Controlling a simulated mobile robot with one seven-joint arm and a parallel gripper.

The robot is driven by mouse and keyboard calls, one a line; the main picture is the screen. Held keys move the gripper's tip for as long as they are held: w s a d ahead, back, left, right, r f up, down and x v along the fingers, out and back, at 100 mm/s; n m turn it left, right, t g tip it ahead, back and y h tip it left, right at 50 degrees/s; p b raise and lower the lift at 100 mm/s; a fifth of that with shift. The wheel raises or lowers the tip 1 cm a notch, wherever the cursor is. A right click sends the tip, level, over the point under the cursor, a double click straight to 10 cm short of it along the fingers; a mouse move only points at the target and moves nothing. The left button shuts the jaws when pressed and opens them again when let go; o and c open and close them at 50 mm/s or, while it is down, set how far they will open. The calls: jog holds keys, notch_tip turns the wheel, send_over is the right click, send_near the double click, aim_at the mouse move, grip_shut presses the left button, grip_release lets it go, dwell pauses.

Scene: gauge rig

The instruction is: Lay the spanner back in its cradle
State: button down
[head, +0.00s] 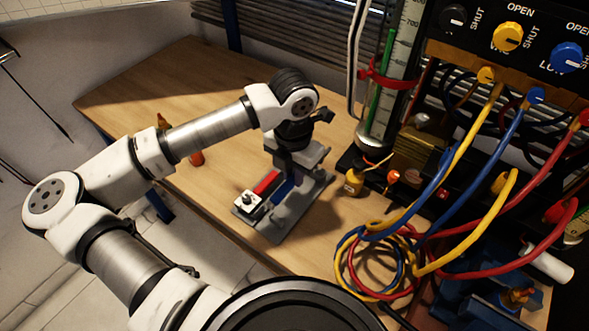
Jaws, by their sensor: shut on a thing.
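My gripper (294,162) is over the grey cradle (301,209) on the wooden table, pointing down. It is shut on the spanner, but the arm's end hides most of the fingers and the grip. A red bar (267,182), which looks like part of the spanner, shows just left of and below the gripper. A white block (247,201) with a dark round spot is at the bar's near left end. A blue part (283,188) shows beside the red bar. I cannot tell whether the spanner touches the cradle.
A small yellow bottle (353,183) stands right of the cradle. Coiled yellow, blue and red hoses (378,262) lie to the lower right, below a valve panel (480,35). The table's far left is clear.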

jog(key=shift+f+b, duration=0.15)
jog(key=shift+b, duration=0.6)
notch_tip(320, 180, down, 5)
jog(key=b, duration=0.6)
jog(key=shift+f, duration=0.1)
jog(key=shift+b, duration=1)
dwell(0.4)
jog(key=shift+f+b, duration=0.75)
jog(key=shift+b, duration=0.35)
dwell(0.4)
jog(key=c, duration=1.3)
grip_release()
jog(key=shift+o, duration=0.2)
jog(key=shift+r, duration=0.15)
